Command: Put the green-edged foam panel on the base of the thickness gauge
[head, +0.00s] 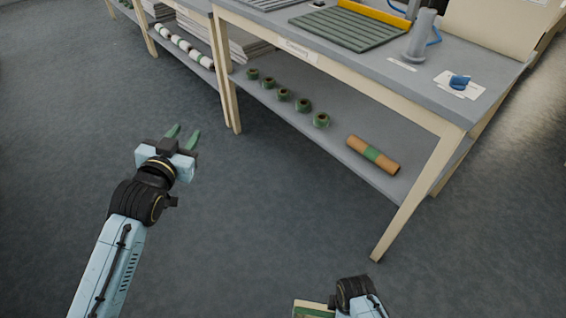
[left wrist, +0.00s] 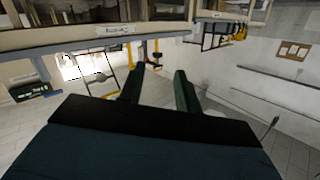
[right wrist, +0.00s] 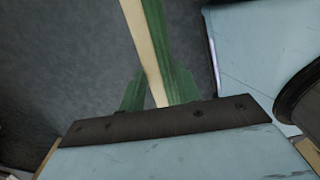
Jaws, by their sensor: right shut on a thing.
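My right gripper is mostly out of the head view, where its wrist shows at the bottom edge. In the right wrist view the right gripper (right wrist: 157,88) is shut on the foam panel (right wrist: 138,40), a thin cream strip seen edge-on with green beside it. A corner of the panel (head: 312,309) shows in the head view. My left gripper (head: 184,132) is open and empty above the floor. A grey post on a round foot (head: 422,38) stands on the bench; I cannot tell whether it is the thickness gauge.
The grey bench (head: 360,55) holds a ribbed green mat (head: 345,27) with a yellow bar and a blue object (head: 459,82) on white paper. Its lower shelf holds several green rolls (head: 303,106) and a brown roll (head: 373,155). Open floor lies before it.

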